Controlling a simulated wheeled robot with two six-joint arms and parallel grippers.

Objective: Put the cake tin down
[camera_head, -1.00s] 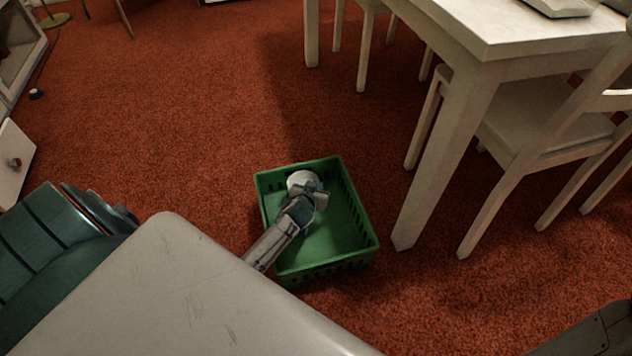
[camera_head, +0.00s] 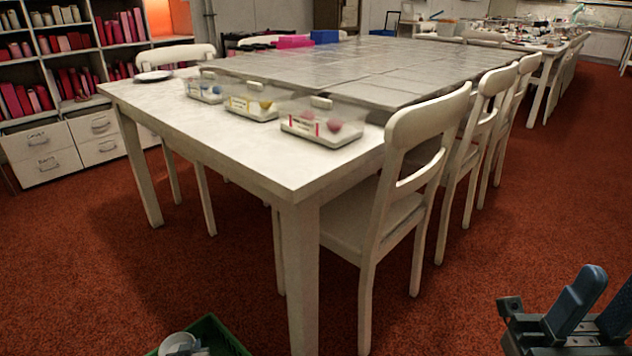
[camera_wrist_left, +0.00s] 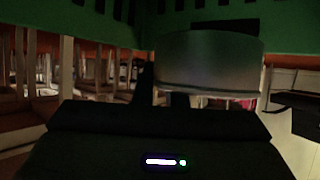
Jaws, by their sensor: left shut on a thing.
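The cake tin (camera_head: 176,343) is a round whitish tin at the bottom edge of the head view, only partly in frame. In the left wrist view it is a dim grey cylinder (camera_wrist_left: 206,62) just past the gripper. My left gripper (camera_head: 193,351) is shut on it, and most of that gripper is cut off by the frame. The tin is at the green crate (camera_head: 222,335), whose walls show behind it in the left wrist view. I cannot tell whether the tin touches the crate's floor.
A white table (camera_head: 230,140) stands beyond the crate, with several clear boxes (camera_head: 325,123) on it. A white chair (camera_head: 400,190) stands at its right side. Drawers and shelves (camera_head: 45,155) are at the left. A part of my right arm shows at the lower right. Red carpet lies open around.

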